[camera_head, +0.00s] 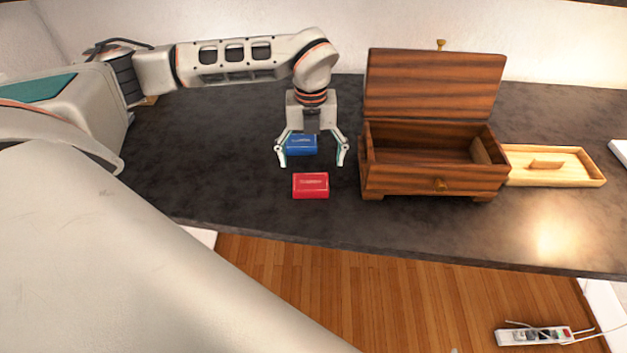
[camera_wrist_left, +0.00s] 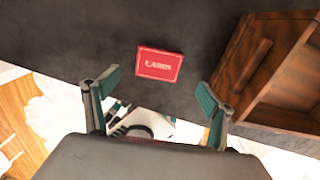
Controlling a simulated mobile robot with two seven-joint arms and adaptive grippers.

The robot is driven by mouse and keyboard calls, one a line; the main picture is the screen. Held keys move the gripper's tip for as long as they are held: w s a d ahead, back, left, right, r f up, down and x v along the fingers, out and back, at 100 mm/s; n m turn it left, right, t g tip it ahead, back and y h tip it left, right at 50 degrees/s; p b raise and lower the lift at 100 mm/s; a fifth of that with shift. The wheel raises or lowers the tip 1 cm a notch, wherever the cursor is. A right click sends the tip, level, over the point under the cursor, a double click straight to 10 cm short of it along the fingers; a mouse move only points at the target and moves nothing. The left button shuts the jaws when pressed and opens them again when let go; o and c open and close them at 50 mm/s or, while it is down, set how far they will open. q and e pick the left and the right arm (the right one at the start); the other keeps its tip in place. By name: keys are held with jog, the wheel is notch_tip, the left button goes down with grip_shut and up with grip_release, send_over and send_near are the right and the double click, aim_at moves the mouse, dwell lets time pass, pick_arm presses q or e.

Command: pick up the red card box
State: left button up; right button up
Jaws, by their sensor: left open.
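The red card box (camera_head: 310,186) lies flat on the dark countertop, left of the wooden chest. It also shows in the left wrist view (camera_wrist_left: 159,64), with white lettering on its top and beyond the fingertips. My left gripper (camera_head: 312,160) is open and empty, with its fingers spread and pointing down. In the head view it appears just behind the red box, in front of a blue card box (camera_head: 302,145). The left wrist view shows both fingers (camera_wrist_left: 158,98) apart with nothing between them but background. My right gripper is not in view.
An open wooden chest (camera_head: 434,188) with its lid raised stands right of the red box. A light wooden tray (camera_head: 590,181) lies beyond it. The dark countertop (camera_head: 220,190) is clear to the left. Its front edge is near the red box.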

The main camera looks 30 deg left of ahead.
aim_at(311, 182)
pick_arm(q)
notch_tip(311, 182, down, 8)
jog(key=shift+s+a+r+p, duration=0.15)
jog(key=shift+r+p, duration=0.1)
jog(key=shift+p, duration=0.15)
jog(key=c, duration=1.3)
